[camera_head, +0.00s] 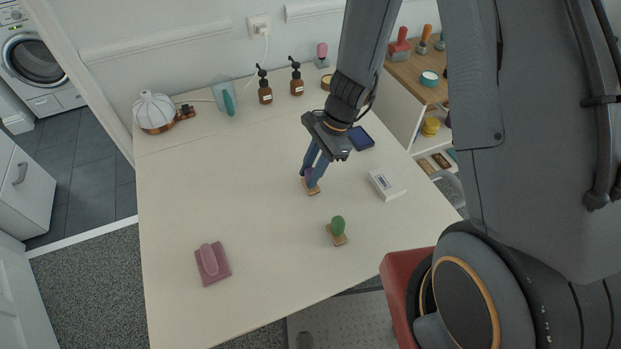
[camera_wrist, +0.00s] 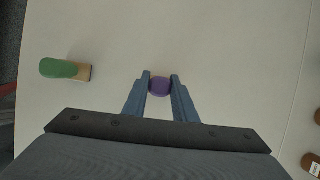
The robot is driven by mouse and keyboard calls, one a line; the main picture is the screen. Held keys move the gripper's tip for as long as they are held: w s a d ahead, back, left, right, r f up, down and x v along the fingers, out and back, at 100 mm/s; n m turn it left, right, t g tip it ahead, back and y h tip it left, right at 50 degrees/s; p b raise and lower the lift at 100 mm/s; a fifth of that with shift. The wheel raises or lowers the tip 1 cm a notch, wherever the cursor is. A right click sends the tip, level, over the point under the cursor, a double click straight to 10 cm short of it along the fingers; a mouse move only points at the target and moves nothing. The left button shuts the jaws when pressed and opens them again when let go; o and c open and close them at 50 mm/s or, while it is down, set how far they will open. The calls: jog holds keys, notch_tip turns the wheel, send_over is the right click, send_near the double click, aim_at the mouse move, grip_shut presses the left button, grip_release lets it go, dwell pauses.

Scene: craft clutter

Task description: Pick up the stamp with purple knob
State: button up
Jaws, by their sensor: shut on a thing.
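The stamp with a purple knob (camera_head: 309,173) stands on the table, its wooden base (camera_head: 311,189) at or very near the tabletop. My gripper (camera_head: 313,172) points down over it, with its blue fingers on either side of the knob. In the wrist view the purple knob (camera_wrist: 160,86) lies between the two fingertips (camera_wrist: 160,80), and my gripper is shut on it. The wooden base is hidden in the wrist view. I cannot tell whether the base is touching the table.
A green-knob stamp (camera_head: 338,226) stands nearby, also in the wrist view (camera_wrist: 62,69). A white box (camera_head: 386,184) and a dark blue pad (camera_head: 360,138) lie right. Bottles (camera_head: 264,88) stand behind. Table centre-left is clear.

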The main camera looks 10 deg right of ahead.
aim_at(306, 173)
jog(key=shift+r, duration=0.2)
notch_tip(306, 173, up, 3)
jog(key=p, duration=0.3)
jog(key=shift+r, duration=0.1)
jog(key=w+d, duration=0.3)
jog(key=d, duration=0.7)
jog(key=w+d+b, duration=0.1)
jog(key=w+d, duration=0.2)
jog(key=d, duration=0.7)
jog(key=w+d, duration=0.4)
jog(key=d, duration=0.6)
jog(key=shift+d, duration=0.2)
jog(key=o, duration=0.5)
jog(key=c, duration=0.3)
